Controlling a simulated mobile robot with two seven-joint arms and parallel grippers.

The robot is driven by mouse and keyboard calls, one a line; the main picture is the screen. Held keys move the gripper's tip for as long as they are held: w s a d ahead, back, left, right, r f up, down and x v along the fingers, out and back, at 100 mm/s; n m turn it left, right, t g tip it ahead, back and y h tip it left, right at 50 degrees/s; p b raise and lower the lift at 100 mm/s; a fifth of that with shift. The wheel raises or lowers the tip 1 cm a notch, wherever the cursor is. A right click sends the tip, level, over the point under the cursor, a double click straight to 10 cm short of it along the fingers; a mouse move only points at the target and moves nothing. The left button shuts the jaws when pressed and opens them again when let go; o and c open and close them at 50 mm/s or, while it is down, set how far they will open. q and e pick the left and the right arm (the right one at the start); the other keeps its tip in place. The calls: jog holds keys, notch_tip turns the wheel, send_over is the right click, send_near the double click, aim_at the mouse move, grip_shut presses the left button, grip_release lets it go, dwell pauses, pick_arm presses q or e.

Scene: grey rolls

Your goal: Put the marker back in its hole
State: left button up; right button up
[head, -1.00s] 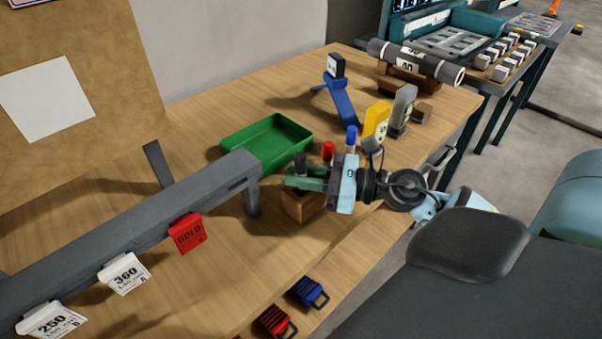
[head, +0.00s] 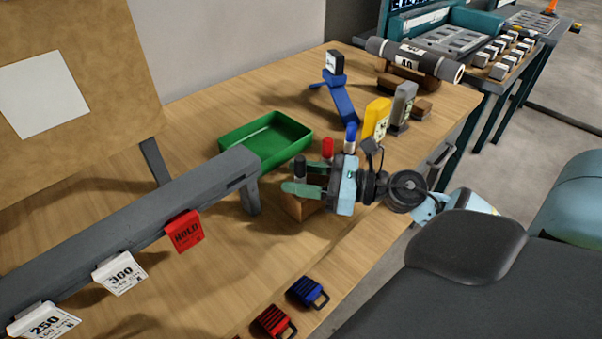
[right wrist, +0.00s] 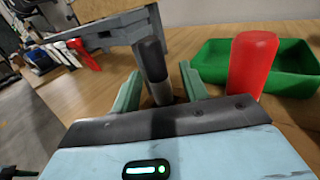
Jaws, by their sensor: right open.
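The black-capped marker (head: 300,165) stands roughly upright over the wooden block (head: 303,208); its lower end and the hole are hidden. In the right wrist view the black marker (right wrist: 153,62) stands between the two green fingers, with gaps on both sides. My right gripper (head: 298,178) is open around it, just above the block. A red marker (head: 327,148) and a blue marker (head: 350,138) stand beside it, behind the gripper; the red marker (right wrist: 252,62) also shows large in the right wrist view. My left gripper is not in view.
A green tray (head: 265,143) lies behind the block. A grey rail (head: 130,228) with hanging tags ends just left of the gripper. Yellow (head: 377,118) and grey (head: 403,103) items and a blue stand (head: 341,98) are farther back. Red and blue pieces lie at the front edge.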

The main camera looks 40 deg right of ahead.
jog(key=shift+f+b+v, duration=0.2)
jog(key=shift+b+v, duration=0.2)
jog(key=shift+v, duration=0.65)
jog(key=b+v, duration=0.1)
jog(key=v, duration=0.3)
jog(key=shift+s+d+r, duration=0.15)
jog(key=shift+s, duration=0.05)
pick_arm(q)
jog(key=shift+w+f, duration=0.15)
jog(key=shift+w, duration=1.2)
pick_arm(e)
jog(key=shift+s+d+r, duration=0.1)
jog(key=shift+s+d, duration=0.3)
jog(key=shift+s, duration=0.1)
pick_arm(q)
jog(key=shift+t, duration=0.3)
